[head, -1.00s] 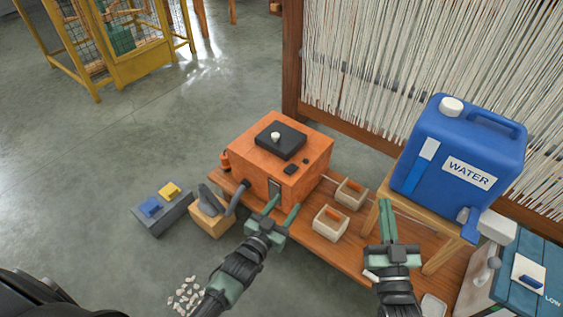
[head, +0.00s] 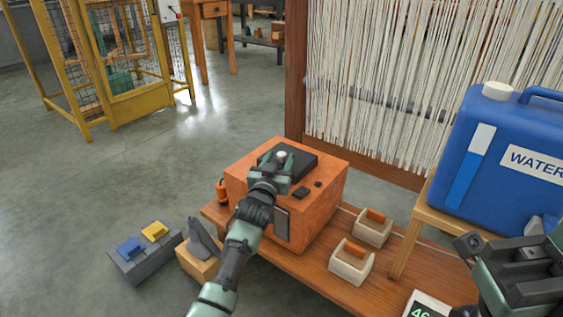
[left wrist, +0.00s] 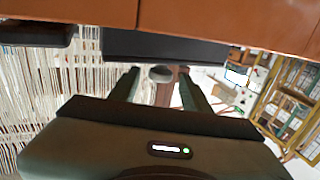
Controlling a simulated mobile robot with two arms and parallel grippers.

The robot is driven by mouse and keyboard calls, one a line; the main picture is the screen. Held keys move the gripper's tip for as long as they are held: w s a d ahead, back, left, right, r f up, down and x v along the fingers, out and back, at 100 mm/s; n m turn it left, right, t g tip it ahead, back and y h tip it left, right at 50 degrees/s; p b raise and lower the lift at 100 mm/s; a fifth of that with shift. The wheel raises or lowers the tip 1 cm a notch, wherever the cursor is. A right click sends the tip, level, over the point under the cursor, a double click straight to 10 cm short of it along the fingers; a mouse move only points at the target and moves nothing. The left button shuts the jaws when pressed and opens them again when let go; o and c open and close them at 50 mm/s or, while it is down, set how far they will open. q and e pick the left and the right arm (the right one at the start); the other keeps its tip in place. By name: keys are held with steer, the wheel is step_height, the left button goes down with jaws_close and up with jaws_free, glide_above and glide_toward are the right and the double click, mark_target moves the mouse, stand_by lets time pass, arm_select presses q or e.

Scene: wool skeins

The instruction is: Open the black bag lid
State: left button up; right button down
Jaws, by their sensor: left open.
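The black lid (head: 296,160) lies flat on top of an orange box (head: 325,190) and looks closed. A pale round knob (head: 282,155) stands on the lid. My left gripper (head: 279,165) is open at the knob, its fingers partly hidden behind its own body. In the left wrist view, which looks upside down, the knob (left wrist: 160,73) shows between the two open fingers (left wrist: 163,88), below the lid (left wrist: 165,46). I cannot tell whether the fingers touch it. My right gripper (head: 520,262) is at the right edge, away from the box; its jaw state is unclear.
The box stands on a low wooden bench (head: 300,270). Two small trays (head: 350,267) with orange bars are to its right. A blue water container (head: 500,165) stands on a wooden stand. A grey box (head: 145,255) with blue and yellow tops is on the floor.

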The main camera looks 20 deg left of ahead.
arm_select(q)
steer(key=shift+w+a+b, duration=0.1)
steer(key=shift+w+b, duration=0.35)
steer(key=shift+w, duration=0.9)
jaws_close()
steer(key=shift+f, duration=0.1)
stand_by(0.3)
